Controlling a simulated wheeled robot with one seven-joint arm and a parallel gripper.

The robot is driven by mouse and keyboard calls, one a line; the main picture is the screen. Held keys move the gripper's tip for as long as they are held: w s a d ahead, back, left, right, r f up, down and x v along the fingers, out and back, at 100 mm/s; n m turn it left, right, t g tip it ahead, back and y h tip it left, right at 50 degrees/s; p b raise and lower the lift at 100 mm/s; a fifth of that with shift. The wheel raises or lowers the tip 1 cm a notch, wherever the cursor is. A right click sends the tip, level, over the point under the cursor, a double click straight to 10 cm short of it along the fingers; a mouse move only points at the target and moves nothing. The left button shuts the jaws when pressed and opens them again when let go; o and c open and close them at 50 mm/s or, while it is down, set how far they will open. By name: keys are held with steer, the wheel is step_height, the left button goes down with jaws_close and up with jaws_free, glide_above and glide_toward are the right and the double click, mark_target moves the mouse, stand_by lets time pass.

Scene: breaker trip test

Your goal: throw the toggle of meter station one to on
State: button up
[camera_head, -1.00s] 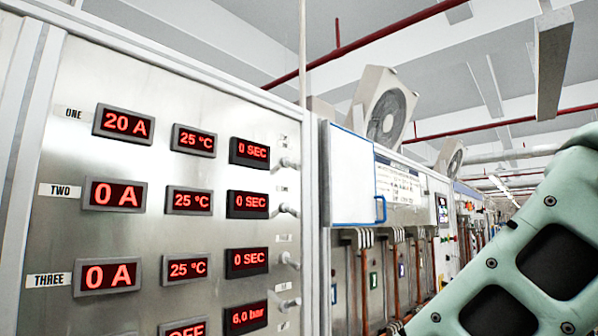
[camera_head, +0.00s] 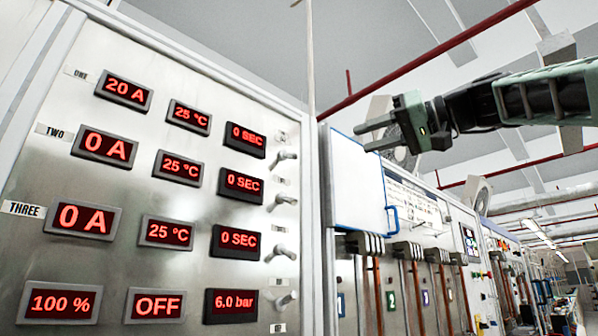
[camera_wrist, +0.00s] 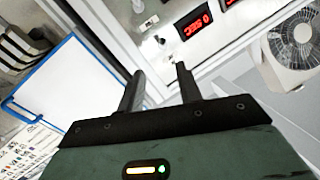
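The toggle of station one (camera_head: 286,157) is a small metal lever at the right end of the row labelled ONE (camera_head: 76,72), beside that row's 0 SEC display (camera_head: 245,140).
The station two toggle (camera_head: 287,200) and station three toggle (camera_head: 281,252) sit below, with another lever (camera_head: 287,299) in the bottom row. The cabinet's raised right frame (camera_head: 311,220) and the blue-edged whiteboard (camera_head: 355,190) lie right of the toggles. A fan unit stands behind.

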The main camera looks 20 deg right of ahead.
steer(key=p, duration=0.5)
glide_toward(296, 156)
steer(key=x, duration=0.9)
steer(key=shift+w, duration=0.1)
steer(key=shift+a, duration=0.1)
jaws_close()
